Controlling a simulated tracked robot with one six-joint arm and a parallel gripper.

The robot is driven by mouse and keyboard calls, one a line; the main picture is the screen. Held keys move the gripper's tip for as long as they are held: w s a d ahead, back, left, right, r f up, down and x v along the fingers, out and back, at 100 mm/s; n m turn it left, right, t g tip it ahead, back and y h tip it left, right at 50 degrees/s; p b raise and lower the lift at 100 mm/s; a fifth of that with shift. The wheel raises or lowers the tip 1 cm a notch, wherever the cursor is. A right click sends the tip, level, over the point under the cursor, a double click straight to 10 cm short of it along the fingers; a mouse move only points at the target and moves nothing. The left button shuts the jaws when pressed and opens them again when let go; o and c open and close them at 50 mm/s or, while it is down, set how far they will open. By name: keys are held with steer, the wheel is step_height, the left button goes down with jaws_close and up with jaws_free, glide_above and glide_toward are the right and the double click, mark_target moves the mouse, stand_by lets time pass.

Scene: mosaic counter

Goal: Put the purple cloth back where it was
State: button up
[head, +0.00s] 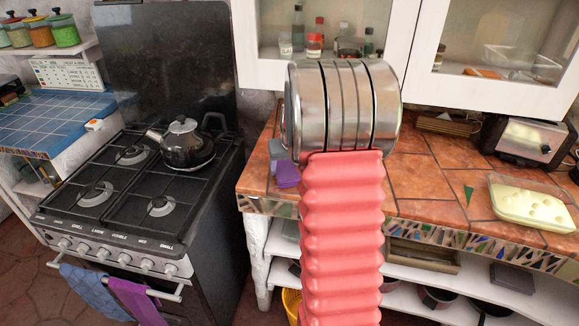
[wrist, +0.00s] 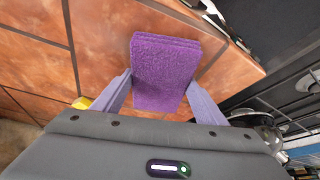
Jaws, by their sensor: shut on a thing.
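The purple cloth (wrist: 165,62) is a folded, thick stack between the two lilac fingers of my gripper (wrist: 160,88) in the wrist view. The fingers press on its two sides, with orange tiles behind it. In the head view the cloth (head: 288,174) shows at the left end of the tiled counter (head: 437,180), beside my arm. My arm hides most of the gripper there. I cannot tell whether the cloth touches the tiles. Another purple cloth (head: 137,300) hangs on the oven handle beside a blue cloth (head: 92,290).
The black stove (head: 130,170) stands left of the counter across a gap, with a kettle (head: 184,143) on its back right. A glass dish (head: 532,204) and a toaster (head: 525,138) stand at the counter's right. Wall cabinets (head: 500,85) overhang it.

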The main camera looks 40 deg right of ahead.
steer(key=shift+f, duration=0.25)
steer(key=o, duration=1.1)
steer(key=shift+s+a+f, duration=0.1)
steer(key=shift+s+f, duration=0.05)
steer(key=shift+f, duration=0.05)
steer(key=shift+a, duration=0.1)
steer(key=shift+f, duration=0.1)
steer(key=shift+a+r, duration=0.1)
steer(key=shift+r, duration=0.7)
steer(key=shift+d+v, duration=0.2)
steer(key=shift+v, duration=5.5)
steer(key=shift+r, duration=0.15)
